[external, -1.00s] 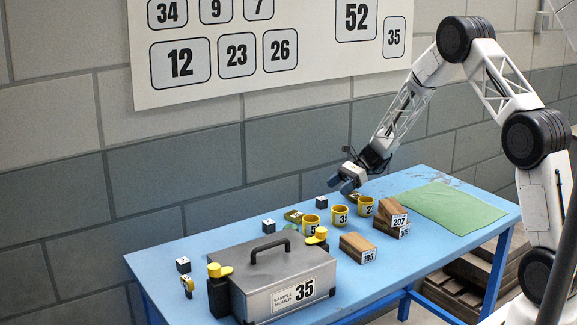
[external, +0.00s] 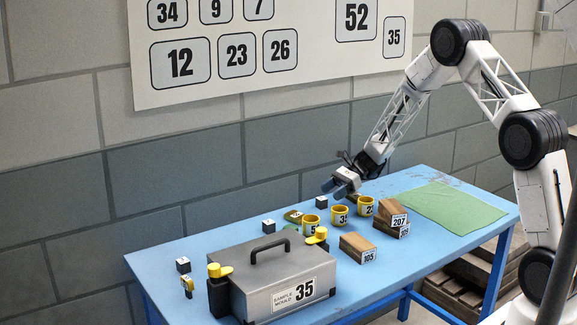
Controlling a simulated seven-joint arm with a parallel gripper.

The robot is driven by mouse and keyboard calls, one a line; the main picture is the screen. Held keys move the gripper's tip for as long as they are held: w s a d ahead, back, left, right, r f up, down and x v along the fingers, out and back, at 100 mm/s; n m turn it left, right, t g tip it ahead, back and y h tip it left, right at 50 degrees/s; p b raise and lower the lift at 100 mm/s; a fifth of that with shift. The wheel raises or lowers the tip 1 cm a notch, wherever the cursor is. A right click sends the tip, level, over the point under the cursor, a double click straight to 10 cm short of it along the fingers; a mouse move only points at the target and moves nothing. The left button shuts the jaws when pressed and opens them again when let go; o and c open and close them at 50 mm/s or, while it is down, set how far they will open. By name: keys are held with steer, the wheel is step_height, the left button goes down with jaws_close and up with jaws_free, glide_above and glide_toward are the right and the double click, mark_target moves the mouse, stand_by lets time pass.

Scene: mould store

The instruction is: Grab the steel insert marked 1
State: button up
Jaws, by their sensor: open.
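Three small dark cubes with pale labelled faces stand along the wall side of the blue table: one cube (external: 183,265) at the left, one cube (external: 268,226) near the middle, and one cube (external: 321,202) at the right. They look like the steel inserts, but their marks are too small to read, so I cannot tell which is marked 1. My gripper (external: 331,188) is open and appears empty. It is above the table's far side, close above the right cube and apart from it.
A grey mould box (external: 300,270) marked 35 with a black handle fills the front left. Yellow numbered cups (external: 339,216) stand near the right cube. Wooden blocks (external: 356,246) and a green mat (external: 445,206) lie to the right.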

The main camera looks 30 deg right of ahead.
mark_target(324, 197)
steer(key=shift+a, duration=0.1)
steer(key=shift+x, duration=2.45)
steer(key=shift+f, duration=0.1)
steer(key=shift+c, duration=0.3)
steer(key=c, duration=1.1)
steer(key=shift+r, duration=5)
